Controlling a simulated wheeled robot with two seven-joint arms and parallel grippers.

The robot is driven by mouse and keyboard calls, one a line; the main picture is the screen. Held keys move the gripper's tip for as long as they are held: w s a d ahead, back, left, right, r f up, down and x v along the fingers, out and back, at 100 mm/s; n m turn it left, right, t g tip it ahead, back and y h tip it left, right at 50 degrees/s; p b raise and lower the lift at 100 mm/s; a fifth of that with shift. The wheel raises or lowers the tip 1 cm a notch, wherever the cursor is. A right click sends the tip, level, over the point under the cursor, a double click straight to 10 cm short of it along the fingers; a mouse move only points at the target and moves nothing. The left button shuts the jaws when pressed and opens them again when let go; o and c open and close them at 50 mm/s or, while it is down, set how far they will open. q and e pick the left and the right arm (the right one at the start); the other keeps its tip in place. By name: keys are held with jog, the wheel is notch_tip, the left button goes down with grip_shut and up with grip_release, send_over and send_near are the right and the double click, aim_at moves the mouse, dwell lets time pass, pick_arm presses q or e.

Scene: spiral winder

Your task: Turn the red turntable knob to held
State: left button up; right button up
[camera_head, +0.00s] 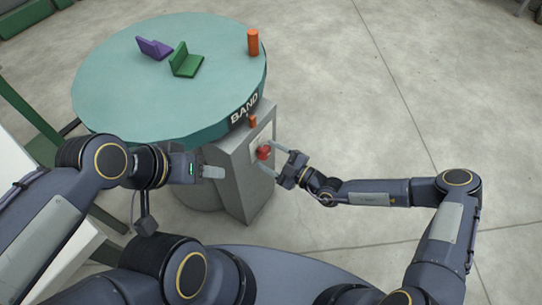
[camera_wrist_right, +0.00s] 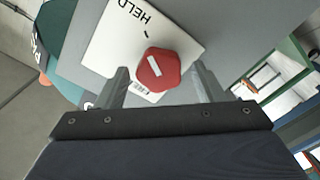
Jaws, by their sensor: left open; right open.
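The red turntable knob (camera_head: 263,152) is on a white plate on the grey cabinet under the turntable. In the right wrist view the hexagonal knob (camera_wrist_right: 162,70) has a white bar. The white plate (camera_wrist_right: 110,45) reads HELD above the knob; a second label below is partly hidden. My right gripper (camera_head: 268,168) is open and faces the knob. In the wrist view the knob appears between and beyond its fingertips, with gaps on both sides; contact is not visible. My left gripper (camera_head: 212,172) is open and empty, left of the cabinet front.
The round teal turntable (camera_head: 120,95), marked BAND, carries a purple bracket (camera_head: 153,48), a green bracket (camera_head: 185,62) and an orange cylinder (camera_head: 253,42). The floor right of the cabinet is clear.

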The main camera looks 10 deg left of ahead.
jog(key=v, duration=0.7)
jog(key=shift+s+d+p, duration=0.15)
jog(key=shift+d+p, duration=0.2)
jog(key=shift+p, duration=0.1)
jog(key=s+d+r+n+g+h, duration=0.3)
jog(key=d+r+n, duration=0.4)
jog(key=n, duration=0.7)
jog(key=s+d+r+n+g+h, duration=0.25)
jog(key=d+r+n, duration=0.25)
jog(key=r+n, duration=0.7)
jog(key=s+d+r+n+t+h, duration=0.2)
jog(key=s+d+r+n+h, duration=0.15)
jog(key=s+d+n, duration=0.55)
jog(key=s+d+r+n+t+h, duration=0.3)
jog(key=s+d+n+h, duration=0.1)
jog(key=n, duration=0.9)
notch_tip(320, 180, up, 23)
jog(key=p, duration=2.2)
jog(key=shift+s+d, duration=0.3)
jog(key=shift+d, duration=0.05)
jog(key=shift+f, duration=0.1)
